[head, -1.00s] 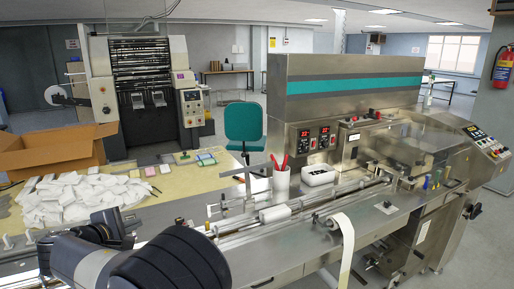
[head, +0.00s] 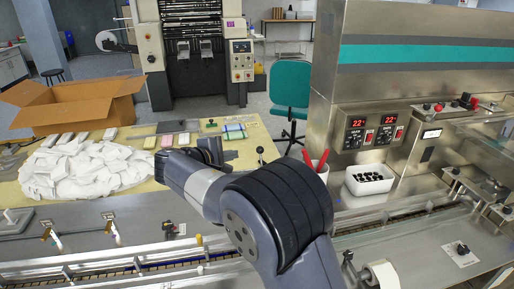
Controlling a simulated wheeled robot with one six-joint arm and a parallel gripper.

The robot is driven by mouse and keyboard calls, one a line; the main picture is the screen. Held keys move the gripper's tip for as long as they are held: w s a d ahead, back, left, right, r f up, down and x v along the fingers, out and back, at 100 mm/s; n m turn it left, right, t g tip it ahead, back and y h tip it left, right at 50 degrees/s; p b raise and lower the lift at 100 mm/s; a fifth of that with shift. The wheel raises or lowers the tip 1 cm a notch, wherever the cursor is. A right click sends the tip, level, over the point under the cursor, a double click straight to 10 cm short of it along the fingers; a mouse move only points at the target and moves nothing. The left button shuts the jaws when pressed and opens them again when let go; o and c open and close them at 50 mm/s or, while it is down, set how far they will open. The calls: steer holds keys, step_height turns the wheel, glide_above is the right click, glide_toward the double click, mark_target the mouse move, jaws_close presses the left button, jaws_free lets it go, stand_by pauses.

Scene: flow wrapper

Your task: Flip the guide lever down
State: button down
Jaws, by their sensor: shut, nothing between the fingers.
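My arm reaches from the lower middle of the head view across the machine's infeed, and my gripper (head: 212,152) is at its far end over the yellow table. The gripper looks shut and empty; the arm partly hides it. A thin upright lever with a dark ball knob (head: 260,151) stands just right of the gripper, apart from it in the picture; its foot is hidden behind my arm. Small brackets with orange parts (head: 49,229) and a yellow-topped post (head: 199,241) stand along the infeed rail. I cannot tell for certain which of these is the guide lever.
A pile of white packets (head: 85,168) and a cardboard box (head: 75,103) lie on the yellow table (head: 225,155) at left.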

steer(key=shift+w+d, duration=0.1)
steer(key=p+x, duration=0.2)
steer(key=x, duration=0.8)
steer(key=shift+p, duration=0.35)
steer(key=shift+s+b, duration=0.2)
steer(key=shift+b, duration=0.25)
steer(key=shift+s+t+b, duration=0.3)
steer(key=shift+s+b, duration=0.05)
steer(key=shift+b, duration=0.5)
